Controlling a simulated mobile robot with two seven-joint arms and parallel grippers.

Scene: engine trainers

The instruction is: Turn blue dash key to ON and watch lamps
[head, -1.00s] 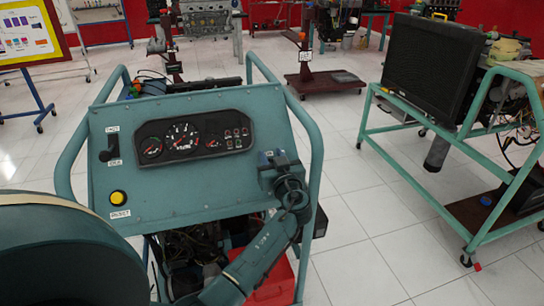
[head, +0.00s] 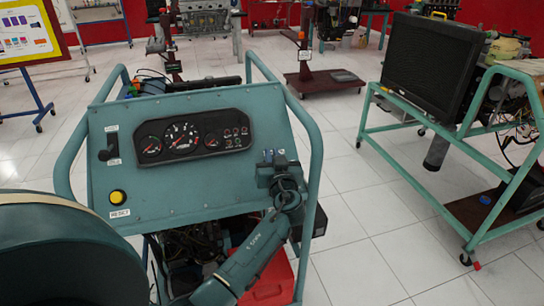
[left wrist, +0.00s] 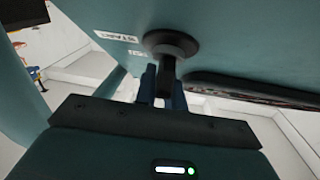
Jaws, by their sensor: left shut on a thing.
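The blue-green dash panel (head: 190,180) stands before me in the head view. Its gauge cluster (head: 190,136) has a block of small lamps (head: 235,137) at its right end; I see none clearly lit. My left gripper (head: 274,158) is at the panel's right side. In the left wrist view, its fingers (left wrist: 163,88) are closed on the dark stem of the key (left wrist: 166,68), which rises from a round dark collar (left wrist: 170,43) on the panel. A START label (left wrist: 115,37) is beside the collar. The gripper hides the key in the head view. My right gripper is not seen.
A yellow button (head: 117,197) and a black switch (head: 108,148) are on the panel's left side. Tubular rails (head: 313,150) flank the panel. A green-framed trainer with a radiator (head: 432,65) stands to the right, with open tiled floor between.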

